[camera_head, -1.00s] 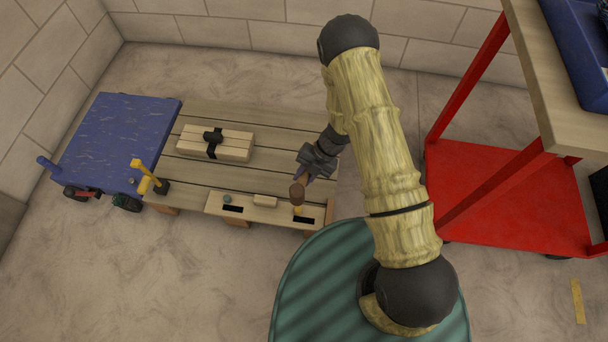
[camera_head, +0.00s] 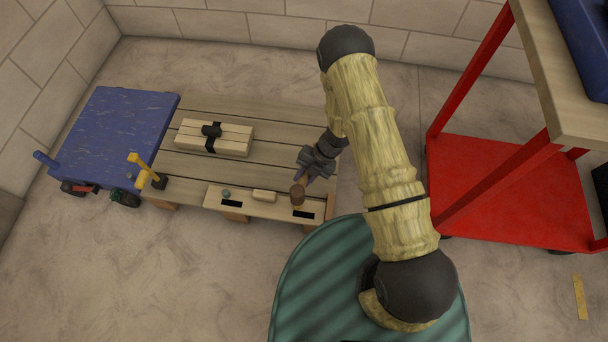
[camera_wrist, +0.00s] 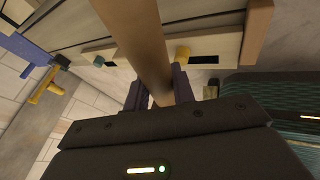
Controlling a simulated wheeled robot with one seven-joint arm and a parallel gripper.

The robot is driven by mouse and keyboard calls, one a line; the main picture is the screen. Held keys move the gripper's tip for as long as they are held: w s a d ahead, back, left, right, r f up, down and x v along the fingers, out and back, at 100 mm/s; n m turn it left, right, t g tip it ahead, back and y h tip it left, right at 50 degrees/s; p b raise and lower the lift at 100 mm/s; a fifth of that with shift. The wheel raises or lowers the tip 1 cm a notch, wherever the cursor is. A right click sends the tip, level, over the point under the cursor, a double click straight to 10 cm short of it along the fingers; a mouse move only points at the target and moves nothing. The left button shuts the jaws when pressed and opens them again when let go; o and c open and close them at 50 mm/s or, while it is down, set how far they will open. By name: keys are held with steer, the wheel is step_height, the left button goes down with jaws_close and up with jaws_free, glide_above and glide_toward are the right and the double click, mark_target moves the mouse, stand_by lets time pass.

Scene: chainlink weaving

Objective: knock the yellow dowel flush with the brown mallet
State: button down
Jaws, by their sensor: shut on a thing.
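My gripper (camera_head: 315,168) is shut on the handle of the brown mallet (camera_head: 298,195). In the wrist view the mallet (camera_wrist: 138,35) runs up and away from between the fingers (camera_wrist: 160,92). In the head view the mallet's head hangs over the right part of a light wooden board. The yellow dowel (camera_wrist: 183,53) shows in the wrist view, sticking up from the board beside a dark slot, just right of the mallet. In the head view the mallet head mostly covers the dowel, and I cannot tell whether they touch.
The light board (camera_head: 247,204) lies along the near edge of a slatted wooden platform (camera_head: 180,166). A strapped plank bundle (camera_head: 214,139), blue cart (camera_head: 118,130) and red-framed trolley (camera_head: 500,190) stand around.

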step_height(320, 180, down, 4)
steer(key=shift+r+b, duration=0.1)
steer(key=shift+b, duration=1.05)
steer(key=shift+r+p, duration=1.2)
steer(key=shift+p, duration=0.1)
